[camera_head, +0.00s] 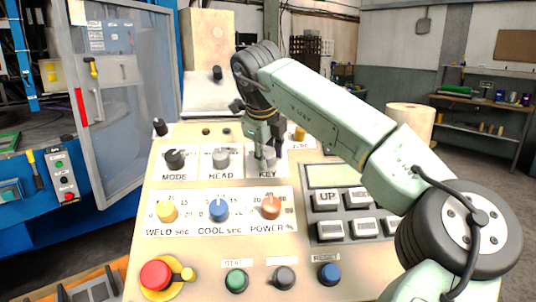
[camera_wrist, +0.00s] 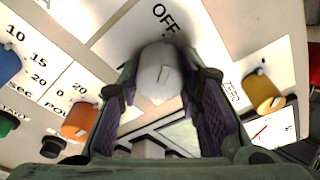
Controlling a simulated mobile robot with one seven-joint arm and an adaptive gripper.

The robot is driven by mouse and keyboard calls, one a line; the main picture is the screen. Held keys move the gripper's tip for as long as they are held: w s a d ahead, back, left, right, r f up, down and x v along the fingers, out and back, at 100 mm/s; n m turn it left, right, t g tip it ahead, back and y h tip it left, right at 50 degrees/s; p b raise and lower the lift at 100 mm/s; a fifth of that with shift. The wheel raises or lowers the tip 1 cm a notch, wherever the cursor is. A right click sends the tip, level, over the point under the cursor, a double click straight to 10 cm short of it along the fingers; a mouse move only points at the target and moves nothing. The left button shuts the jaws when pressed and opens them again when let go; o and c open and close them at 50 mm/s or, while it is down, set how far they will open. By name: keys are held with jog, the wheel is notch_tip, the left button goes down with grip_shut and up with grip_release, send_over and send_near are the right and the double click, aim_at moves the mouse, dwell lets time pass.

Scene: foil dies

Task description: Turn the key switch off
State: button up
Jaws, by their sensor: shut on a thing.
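The key switch (camera_wrist: 158,72) is a light grey knob in the wrist view, between the two fingers of my gripper (camera_wrist: 166,88). The fingers stand on both sides of it and are shut on it. The OFF label (camera_wrist: 164,18) shows on the white plate just above the knob. In the head view my gripper (camera_head: 265,153) points down onto the panel at the KEY label (camera_head: 267,174), and it mostly hides the knob there. I cannot tell which way the key switch is set.
The panel (camera_head: 205,275) carries the MODE knob (camera_head: 174,159) and HEAD knob (camera_head: 221,157) to the left. The yellow (camera_head: 166,211), blue (camera_head: 219,210) and orange (camera_head: 271,207) knobs sit below. A yellow knob (camera_wrist: 263,92) is close right of my fingers in the wrist view.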

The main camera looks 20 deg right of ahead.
jog(key=shift+n, duration=0.9)
jog(key=o, duration=1.1)
jog(key=shift+o, duration=0.2)
jog(key=shift+r, duration=0.1)
jog(key=v, duration=1.2)
jog(key=shift+s, duration=0.15)
